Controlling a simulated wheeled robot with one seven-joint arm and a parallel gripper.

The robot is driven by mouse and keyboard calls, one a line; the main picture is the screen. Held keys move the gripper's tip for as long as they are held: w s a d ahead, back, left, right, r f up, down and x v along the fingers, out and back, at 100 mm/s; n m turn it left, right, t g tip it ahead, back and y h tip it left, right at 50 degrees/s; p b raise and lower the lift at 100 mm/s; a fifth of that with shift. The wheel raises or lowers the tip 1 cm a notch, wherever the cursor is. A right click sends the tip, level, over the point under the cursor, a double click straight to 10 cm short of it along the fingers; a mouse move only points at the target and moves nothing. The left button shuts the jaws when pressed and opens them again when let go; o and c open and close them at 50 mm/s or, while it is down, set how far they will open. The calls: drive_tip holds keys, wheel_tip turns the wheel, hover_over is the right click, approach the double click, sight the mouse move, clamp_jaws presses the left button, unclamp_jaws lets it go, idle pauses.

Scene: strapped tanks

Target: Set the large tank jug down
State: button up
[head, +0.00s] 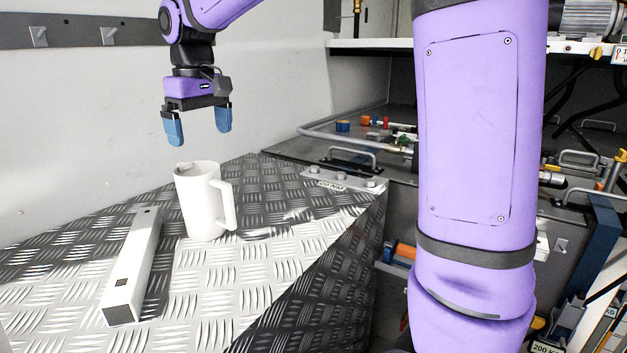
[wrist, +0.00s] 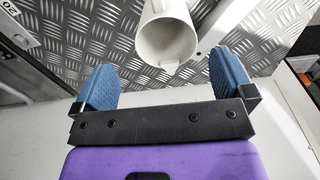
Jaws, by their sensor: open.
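A white jug (head: 203,205) with a handle on its right stands upright on a diamond-plate metal surface (head: 262,270). My gripper (head: 197,140) is open and empty above the jug, with its blue fingers pointing down and apart from it. In the wrist view the jug (wrist: 166,40) shows beyond and between the two open fingers (wrist: 166,85), with its open mouth toward the camera.
A white square bar (head: 132,270) lies on the plate left of the jug. A light wall with hooks (head: 108,36) stands behind. A bracket (head: 342,180) sits at the plate's right edge. Shelves with tools and fittings (head: 375,122) are farther right. The plate in front of the jug is clear.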

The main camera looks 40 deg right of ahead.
drive_tip(key=s+d+f+m+t, duration=0.1)
drive_tip(key=s+d+f+t, duration=0.15)
drive_tip(key=s, duration=0.65)
drive_tip(key=s+d+f+m+t, duration=0.1)
drive_tip(key=s+d, duration=0.2)
drive_tip(key=s, duration=0.6)
drive_tip(key=s+d+f+m+t, duration=0.1)
drive_tip(key=s+d+f+t, duration=0.15)
drive_tip(key=s, duration=0.65)
drive_tip(key=m+g+y, duration=0.1)
drive_tip(key=m+y, duration=0.6)
drive_tip(key=m, duration=1.9)
approach(208, 171)
drive_tip(key=x, duration=0.5)
drive_tip(key=shift+w+a+f, duration=0.15)
drive_tip(key=shift+w+a, duration=0.05)
drive_tip(key=shift+w, duration=0.25)
drive_tip(key=shift+s+x, duration=0.2)
drive_tip(key=shift+x, duration=2.55)
drive_tip(key=c, duration=1.1)
